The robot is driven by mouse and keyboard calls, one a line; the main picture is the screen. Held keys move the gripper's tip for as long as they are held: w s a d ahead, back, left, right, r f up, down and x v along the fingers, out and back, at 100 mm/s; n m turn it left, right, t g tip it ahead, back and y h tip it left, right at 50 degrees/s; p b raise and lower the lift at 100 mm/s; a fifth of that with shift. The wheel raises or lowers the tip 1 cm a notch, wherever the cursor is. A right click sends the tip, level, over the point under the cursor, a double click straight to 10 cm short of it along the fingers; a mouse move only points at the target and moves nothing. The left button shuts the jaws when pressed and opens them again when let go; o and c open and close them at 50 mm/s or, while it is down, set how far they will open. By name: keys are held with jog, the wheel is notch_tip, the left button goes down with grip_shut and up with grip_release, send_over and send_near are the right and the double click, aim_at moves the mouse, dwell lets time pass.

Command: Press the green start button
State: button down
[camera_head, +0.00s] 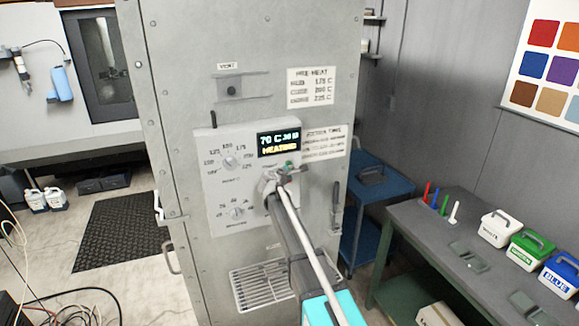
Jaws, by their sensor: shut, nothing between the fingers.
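The grey oven cabinet (180,90) stands in the middle, with a light control panel (215,190) on its front. A lit display (279,143) on the panel reads about 70 C and "HEATING". The green start button (289,163) shows as a small green spot just below the display, partly hidden by my gripper. My gripper (284,172) is shut and empty, its tip at or very close to the button. I cannot tell whether it touches. My arm reaches up from the bottom of the view and hides part of the lower panel.
Two dials, the upper one (229,162) and the lower one (237,211), sit left of my gripper. A vent grille (262,284) is below. At right are a blue cart (385,185) and a bench (420,222) with labelled tubs. A dark mat (125,230) lies on the floor at left.

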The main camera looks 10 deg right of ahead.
jog(key=shift+s, duration=0.1)
dwell(0.3)
jog(key=s, duration=0.2)
jog(key=s+d, duration=0.1)
jog(key=s, duration=0.1)
jog(key=shift+s+d, duration=0.15)
jog(key=shift+s, duration=0.2)
dwell(0.8)
jog(key=s+d+f+m+g+y+b, duration=0.1)
jog(key=s+d+f+m+g+b, duration=0.35)
jog(key=s+f, duration=0.4)
jog(key=s+d+f+m+g+b, duration=0.3)
jog(key=s+f+m, duration=0.3)
jog(key=s+f, duration=0.3)
jog(key=s+a+f+m+g+y+b, duration=0.2)
jog(key=s+f+m+g+y+b, duration=0.1)
jog(key=s, duration=0.8)
jog(key=s+a+f+m+g+y+b, duration=0.2)
jog(key=s+f+m, duration=0.3)
jog(key=s, duration=0.7)
notch_tip(320, 180, down, 3)
jog(key=shift+r+g+y+b, duration=0.2)
jog(key=shift+g+y+b, duration=0.35)
jog(key=shift+y, duration=0.25)
